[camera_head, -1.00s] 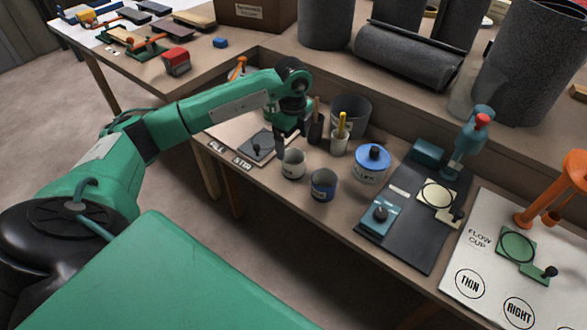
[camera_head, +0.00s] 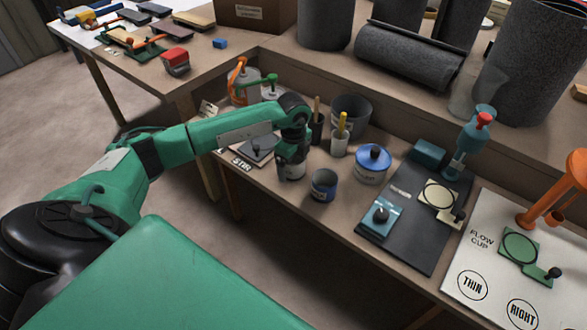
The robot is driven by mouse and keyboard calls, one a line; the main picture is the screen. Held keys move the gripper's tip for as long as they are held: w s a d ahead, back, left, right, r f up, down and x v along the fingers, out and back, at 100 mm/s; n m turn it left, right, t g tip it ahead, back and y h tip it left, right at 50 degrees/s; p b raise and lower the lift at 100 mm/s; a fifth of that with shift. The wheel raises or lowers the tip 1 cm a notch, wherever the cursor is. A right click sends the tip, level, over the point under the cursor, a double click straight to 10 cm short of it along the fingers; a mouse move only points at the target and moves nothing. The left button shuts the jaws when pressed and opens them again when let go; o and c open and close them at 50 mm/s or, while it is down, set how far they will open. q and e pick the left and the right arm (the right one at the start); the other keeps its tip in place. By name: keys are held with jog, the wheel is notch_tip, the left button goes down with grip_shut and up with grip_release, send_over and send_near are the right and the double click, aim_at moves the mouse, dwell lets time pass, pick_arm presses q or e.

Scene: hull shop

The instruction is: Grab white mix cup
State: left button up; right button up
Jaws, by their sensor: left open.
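The white mix cup (camera_head: 293,171) stands upright on the bench, near its front edge. My left gripper (camera_head: 291,158) points down right at the cup and covers its upper part. The left jaws are open; I cannot tell whether the fingers stand around the cup or in front of it, nor whether they touch it. The cup's rim is mostly hidden by the gripper. My right gripper does not show.
A dark blue cup (camera_head: 323,186) stands close to the right of the white cup. Behind are a holder with a yellow-handled brush (camera_head: 340,140), a dark bucket (camera_head: 352,113) and a blue-lidded can (camera_head: 372,164). A dark mat (camera_head: 410,245) lies further right.

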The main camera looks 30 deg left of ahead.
pick_arm(q)
jog(key=c, duration=1)
jog(key=shift+c, duration=0.4)
jog(key=shift+r, duration=0.15)
